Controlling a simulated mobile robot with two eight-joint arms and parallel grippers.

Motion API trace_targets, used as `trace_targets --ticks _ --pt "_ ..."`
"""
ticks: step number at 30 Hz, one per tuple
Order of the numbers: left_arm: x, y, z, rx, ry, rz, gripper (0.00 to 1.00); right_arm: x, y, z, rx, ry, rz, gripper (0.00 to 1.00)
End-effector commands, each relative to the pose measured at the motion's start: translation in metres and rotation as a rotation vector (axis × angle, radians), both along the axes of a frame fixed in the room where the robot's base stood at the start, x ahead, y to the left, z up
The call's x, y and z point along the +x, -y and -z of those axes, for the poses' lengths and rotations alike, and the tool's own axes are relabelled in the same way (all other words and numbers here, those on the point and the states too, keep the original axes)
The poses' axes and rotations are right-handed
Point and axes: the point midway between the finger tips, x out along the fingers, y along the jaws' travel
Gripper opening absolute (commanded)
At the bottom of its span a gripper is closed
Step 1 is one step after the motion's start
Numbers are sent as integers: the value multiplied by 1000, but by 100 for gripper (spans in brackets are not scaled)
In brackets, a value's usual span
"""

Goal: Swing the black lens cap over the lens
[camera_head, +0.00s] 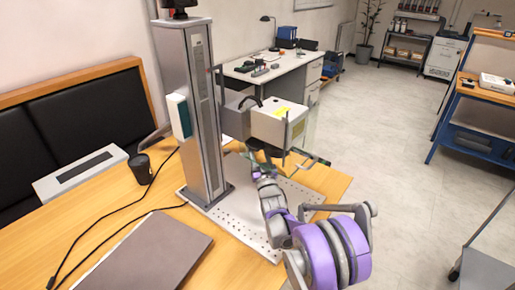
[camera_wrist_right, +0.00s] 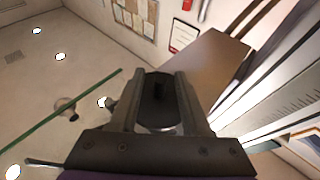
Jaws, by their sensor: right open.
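The laser marker's head (camera_head: 278,122) is a pale box with a yellow label, held out from a tall grey column (camera_head: 190,115). My right gripper (camera_head: 258,163) is below this head, reaching up from the front. In the right wrist view, looking upward, the two fingers of my right gripper (camera_wrist_right: 160,98) are apart. A dark rounded piece, apparently the black lens cap (camera_wrist_right: 158,103), shows between or just beyond them; I cannot tell whether they touch it. A pale curved edge shows below it. The lens cannot be made out clearly. My left gripper is not in view.
A greenish clear shield (camera_head: 312,132) hangs beside the head; its edge (camera_wrist_right: 75,110) crosses the wrist view. A perforated base plate (camera_head: 250,222) lies under the head.

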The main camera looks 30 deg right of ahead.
Motion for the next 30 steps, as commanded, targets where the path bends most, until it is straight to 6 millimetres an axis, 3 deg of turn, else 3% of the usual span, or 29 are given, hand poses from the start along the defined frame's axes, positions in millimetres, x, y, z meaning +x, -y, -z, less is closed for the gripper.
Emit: trace_targets --ticks 5,13,30 --pt "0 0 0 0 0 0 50 0 0 0 0 0 0 47" --pt "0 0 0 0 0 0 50 0 0 0 0 0 0 0" --pt "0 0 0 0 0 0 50 0 0 0 0 0 0 0"
